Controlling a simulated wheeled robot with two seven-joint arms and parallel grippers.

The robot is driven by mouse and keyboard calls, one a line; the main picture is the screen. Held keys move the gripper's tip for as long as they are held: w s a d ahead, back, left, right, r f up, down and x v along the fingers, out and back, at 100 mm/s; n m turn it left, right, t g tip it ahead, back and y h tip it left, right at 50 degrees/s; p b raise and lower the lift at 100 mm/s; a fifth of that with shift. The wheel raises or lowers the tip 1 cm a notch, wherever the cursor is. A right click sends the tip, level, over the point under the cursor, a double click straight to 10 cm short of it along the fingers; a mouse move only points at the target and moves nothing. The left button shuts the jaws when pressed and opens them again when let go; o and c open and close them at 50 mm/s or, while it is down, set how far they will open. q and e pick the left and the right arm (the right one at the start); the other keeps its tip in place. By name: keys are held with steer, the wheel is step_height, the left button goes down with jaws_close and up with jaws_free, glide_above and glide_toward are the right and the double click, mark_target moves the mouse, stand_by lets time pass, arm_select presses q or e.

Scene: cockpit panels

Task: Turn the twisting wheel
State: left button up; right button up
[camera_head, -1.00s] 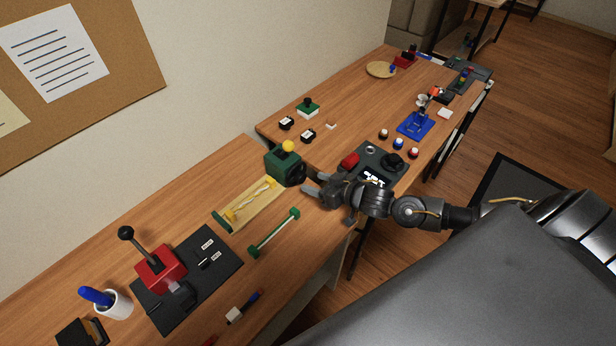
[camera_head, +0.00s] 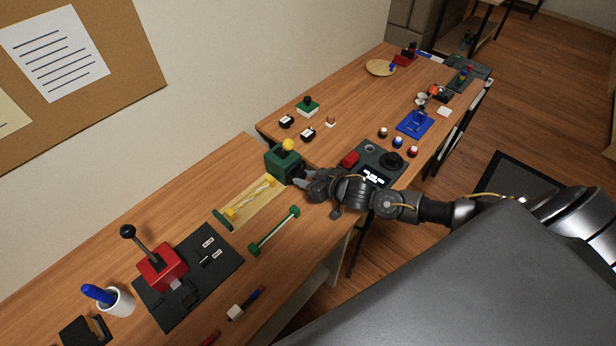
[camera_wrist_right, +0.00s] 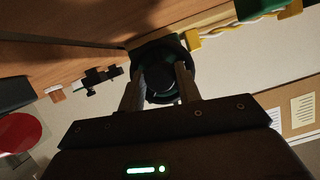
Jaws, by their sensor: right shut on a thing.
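The twisting wheel is a dark round knob (camera_wrist_right: 162,72) on the side of a green box (camera_head: 281,167) with a yellow ball on top. My right gripper (camera_head: 300,179) reaches the box from the right and hides most of the wheel in the head view. In the right wrist view, the two fingers of this gripper (camera_wrist_right: 160,82) stand on either side of the wheel's hub, shut on it. The outer rim of the wheel shows around the fingers. My left gripper is not in view.
A wooden tray with yellow twisted strands (camera_head: 250,204) adjoins the box. A green-ended bar (camera_head: 274,231) lies in front of it. A dark panel with a red button (camera_head: 350,159) stands to the right, close behind my right arm. A red lever unit (camera_head: 162,266) is at left.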

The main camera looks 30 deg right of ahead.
steer(key=shift+w+d, duration=0.1)
steer(key=shift+d, duration=0.05)
steer(key=shift+m, duration=0.3)
steer(key=shift+r+m+y+p, duration=0.1)
steer(key=shift+m+y+p, duration=0.3)
steer(key=shift+m+p, duration=0.2)
steer(key=shift+d+m+g+y+p, duration=0.1)
steer(key=shift+m+g+y+p, duration=0.2)
steer(key=shift+m+y, duration=0.7)
steer(key=o, duration=0.9)
steer(key=shift+o, duration=0.2)
